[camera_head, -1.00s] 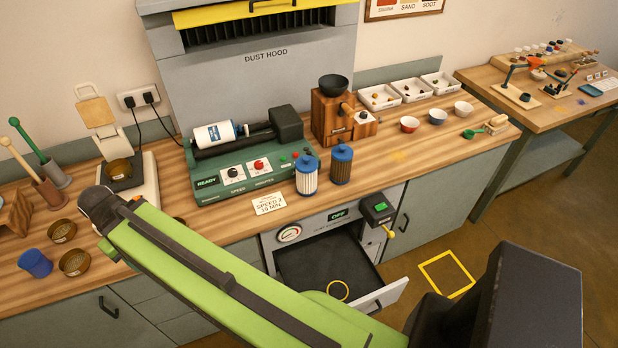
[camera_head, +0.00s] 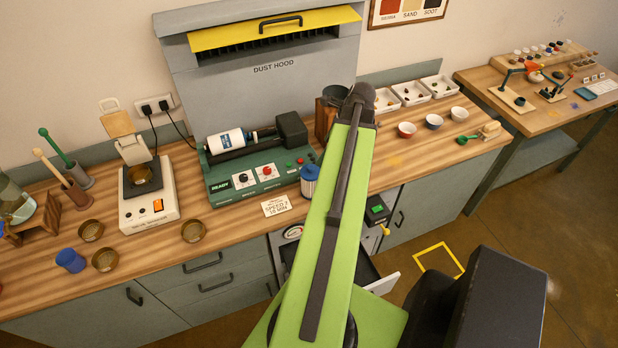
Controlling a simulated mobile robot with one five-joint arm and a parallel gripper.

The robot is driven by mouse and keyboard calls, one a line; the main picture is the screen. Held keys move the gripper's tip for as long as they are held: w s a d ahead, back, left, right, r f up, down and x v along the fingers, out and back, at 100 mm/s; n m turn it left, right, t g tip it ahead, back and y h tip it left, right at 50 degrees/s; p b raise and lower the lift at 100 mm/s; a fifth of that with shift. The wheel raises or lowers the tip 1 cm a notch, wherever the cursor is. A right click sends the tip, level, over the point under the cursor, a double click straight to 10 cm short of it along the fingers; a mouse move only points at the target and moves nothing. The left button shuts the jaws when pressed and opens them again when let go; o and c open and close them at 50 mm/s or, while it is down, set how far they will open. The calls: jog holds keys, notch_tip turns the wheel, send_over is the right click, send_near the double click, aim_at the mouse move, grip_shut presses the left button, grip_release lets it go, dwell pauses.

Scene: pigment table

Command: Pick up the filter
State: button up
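A blue-capped filter cartridge with a pale pleated body (camera_head: 309,185) stands upright on the bench, just right of the green roller machine (camera_head: 255,178). My green arm link runs up the middle of the view, just right of this filter, and covers part of the bench. A second blue-capped filter with a brown body, visible beside the pale one earlier, is now hidden behind the arm. The far end of my arm reaches up to the wooden grinder; my gripper itself does not show.
An open drawer (camera_head: 383,284) below the bench is mostly covered by my arm. A grinder (camera_head: 326,112) stands behind the arm. Bowls (camera_head: 407,130) and white trays stand right. A scale (camera_head: 150,205) and several brown dishes (camera_head: 194,231) stand left.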

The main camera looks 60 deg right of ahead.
aim_at(313, 171)
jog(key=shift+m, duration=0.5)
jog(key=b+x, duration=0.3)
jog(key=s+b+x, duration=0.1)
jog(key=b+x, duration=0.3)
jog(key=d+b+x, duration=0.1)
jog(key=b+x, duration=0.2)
jog(key=b, duration=0.1)
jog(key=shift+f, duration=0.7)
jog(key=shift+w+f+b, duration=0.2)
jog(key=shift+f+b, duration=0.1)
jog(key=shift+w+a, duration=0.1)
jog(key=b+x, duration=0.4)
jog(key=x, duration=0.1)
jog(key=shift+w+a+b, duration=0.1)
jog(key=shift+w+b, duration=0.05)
jog(key=shift+b, duration=0.2)
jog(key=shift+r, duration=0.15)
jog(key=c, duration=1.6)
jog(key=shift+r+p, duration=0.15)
jog(key=shift+p, duration=0.15)
